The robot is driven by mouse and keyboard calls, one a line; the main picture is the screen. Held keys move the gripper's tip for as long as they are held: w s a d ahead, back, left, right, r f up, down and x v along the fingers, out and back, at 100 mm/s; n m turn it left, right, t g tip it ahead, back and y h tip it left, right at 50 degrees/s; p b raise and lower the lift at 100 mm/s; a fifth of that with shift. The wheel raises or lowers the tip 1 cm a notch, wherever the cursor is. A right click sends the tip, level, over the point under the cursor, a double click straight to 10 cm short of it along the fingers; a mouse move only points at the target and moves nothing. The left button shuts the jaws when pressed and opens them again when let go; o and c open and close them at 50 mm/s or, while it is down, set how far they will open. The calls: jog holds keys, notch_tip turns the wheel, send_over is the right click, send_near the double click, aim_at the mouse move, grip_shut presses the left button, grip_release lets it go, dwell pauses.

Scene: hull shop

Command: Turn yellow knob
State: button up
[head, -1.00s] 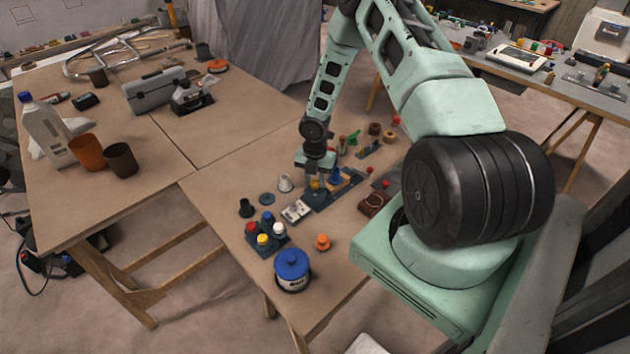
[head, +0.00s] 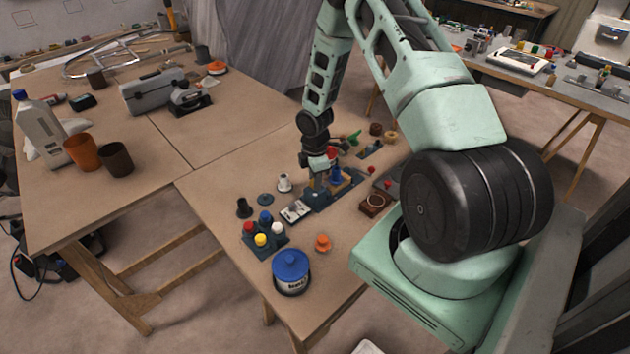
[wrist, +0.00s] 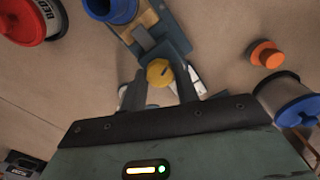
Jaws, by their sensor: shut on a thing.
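The yellow knob (wrist: 159,72) shows in the wrist view as a round yellow cap with a dark mark across it, at the end of a dark blue-grey base (wrist: 170,42). My gripper (wrist: 160,84) has a finger on each side of the knob and is shut on it. In the head view my gripper (head: 318,178) points down over the blue-grey base (head: 330,192) on the near table. The knob is hidden behind the fingers there.
A blue-topped piece (head: 337,173) stands close to my gripper. A blue-lidded can (head: 291,272), an orange knob (head: 323,243) and a rack of coloured caps (head: 264,240) stand nearer. A toolbox (head: 153,91) and cups (head: 82,152) are on the left table.

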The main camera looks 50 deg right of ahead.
jog(key=m+b, duration=0.1)
jog(key=m, duration=0.3)
jog(key=shift+w+m+b, duration=0.1)
jog(key=shift+m+b, duration=0.2)
jog(key=shift+b, duration=0.05)
jog(key=m+b, duration=0.1)
jog(key=m, duration=0.2)
jog(key=shift+m, duration=0.4)
jog(key=m+b, duration=0.2)
jog(key=m, duration=0.2)
jog(key=shift+m+b, duration=0.35)
jog(key=shift+m, duration=1.45)
jog(key=o, duration=1)
jog(key=shift+c, duration=0.2)
jog(key=shift+r, duration=0.1)
notch_tip(320, 180, up, 17)
jog(key=b, duration=0.2)
jog(key=shift+r+b, duration=0.15)
jog(key=shift+b, duration=0.25)
